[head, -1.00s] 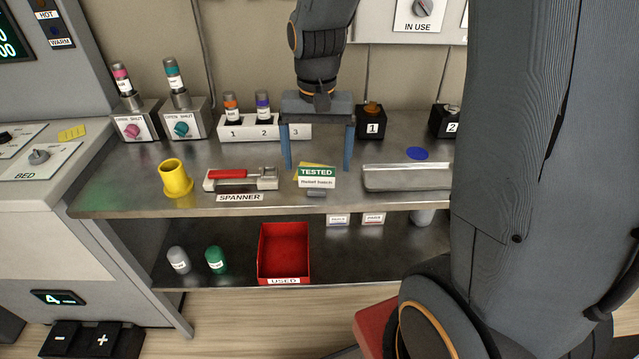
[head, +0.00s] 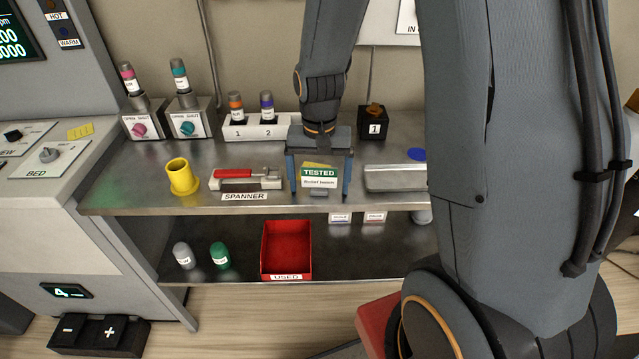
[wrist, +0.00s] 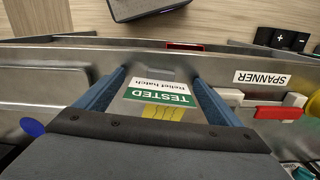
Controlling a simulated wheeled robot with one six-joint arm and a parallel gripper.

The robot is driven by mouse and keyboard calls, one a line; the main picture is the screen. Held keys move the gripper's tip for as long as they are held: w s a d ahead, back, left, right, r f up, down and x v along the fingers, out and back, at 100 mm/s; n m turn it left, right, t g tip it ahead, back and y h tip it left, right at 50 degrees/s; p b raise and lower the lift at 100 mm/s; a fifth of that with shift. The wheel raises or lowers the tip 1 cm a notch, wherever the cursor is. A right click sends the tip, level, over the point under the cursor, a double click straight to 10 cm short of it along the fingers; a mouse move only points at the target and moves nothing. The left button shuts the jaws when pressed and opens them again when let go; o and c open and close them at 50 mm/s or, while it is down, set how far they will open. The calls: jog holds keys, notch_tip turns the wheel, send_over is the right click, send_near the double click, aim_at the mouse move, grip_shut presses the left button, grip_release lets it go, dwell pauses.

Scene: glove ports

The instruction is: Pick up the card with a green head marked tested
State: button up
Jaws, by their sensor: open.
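The card (head: 319,176) has a green head marked TESTED over a white part with smaller print. It stands near the front edge of the steel bench, leaning, with a yellow piece behind it. In the wrist view the card (wrist: 158,95) lies between my two blue fingers and its print reads "Relief hatch". My gripper (head: 318,197) is open and points down, one finger on each side of the card. I see gaps between card and fingers in the wrist view. The foot of the card is partly hidden.
On the bench (head: 140,190), a red-handled spanner (head: 245,178) and yellow cup (head: 182,177) stand left of the card. A metal tray (head: 395,178) is close on its right. A red USED bin (head: 287,248) sits on the lower shelf. My arm hides the bench's right end.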

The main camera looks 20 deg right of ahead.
jog(key=c, duration=1.1)
jog(key=shift+r, duration=0.1)
